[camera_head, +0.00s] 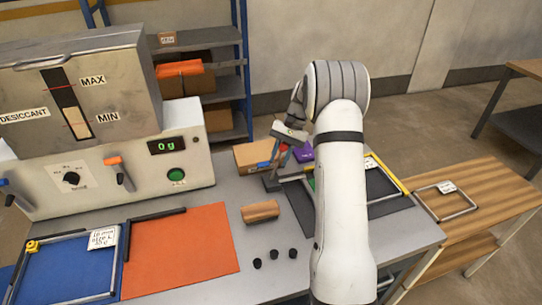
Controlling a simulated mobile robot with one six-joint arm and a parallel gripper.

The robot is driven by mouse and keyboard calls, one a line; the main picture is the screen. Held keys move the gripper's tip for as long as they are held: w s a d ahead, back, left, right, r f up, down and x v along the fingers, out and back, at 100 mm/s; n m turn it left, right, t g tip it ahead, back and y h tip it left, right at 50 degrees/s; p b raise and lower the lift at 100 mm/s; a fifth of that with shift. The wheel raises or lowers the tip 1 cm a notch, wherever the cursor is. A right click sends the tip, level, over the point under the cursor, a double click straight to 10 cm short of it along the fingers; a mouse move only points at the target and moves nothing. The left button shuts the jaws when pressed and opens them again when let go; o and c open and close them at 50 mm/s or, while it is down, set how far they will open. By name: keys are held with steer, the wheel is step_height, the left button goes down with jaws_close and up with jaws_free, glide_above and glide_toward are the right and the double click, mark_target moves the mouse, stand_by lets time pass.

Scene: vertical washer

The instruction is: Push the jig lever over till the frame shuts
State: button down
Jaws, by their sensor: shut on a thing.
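The jig (270,182) stands on the grey bench behind and left of my arm. Its lever (280,155) is small in view, with a reddish part rising near my fingers. My gripper (284,146) is at the lever's upper end and is shut on it; the fingers hide the contact. The dark frame bed (384,184) lies to the right of the jig, with a yellow bar (390,174) along its far right edge. My arm covers the middle of this bed, so I cannot tell whether the frame is open or shut.
A cardboard box (252,154) and a purple box (302,152) stand close to the lever. A wooden block (260,211) and small black knobs (275,254) lie in front. An orange mat (180,250) is left; the dispenser (110,170) reads 0 g. A wooden table (480,190) holds another frame (445,203).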

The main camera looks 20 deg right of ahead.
steer(key=shift+d+f+y, duration=0.2)
steer(key=shift+d+y, duration=0.1)
steer(key=shift+d, duration=0.2)
steer(key=shift+d+f+y, duration=0.2)
steer(key=shift+d+y, duration=0.1)
steer(key=shift+d, duration=0.15)
steer(key=shift+d+f, duration=0.1)
steer(key=shift+d, duration=0.1)
steer(key=c, duration=1.2)
jaws_free()
steer(key=v, duration=0.7)
steer(key=shift+w+d+r+b, duration=0.15)
steer(key=shift+r+b, duration=0.2)
steer(key=shift+b, duration=0.05)
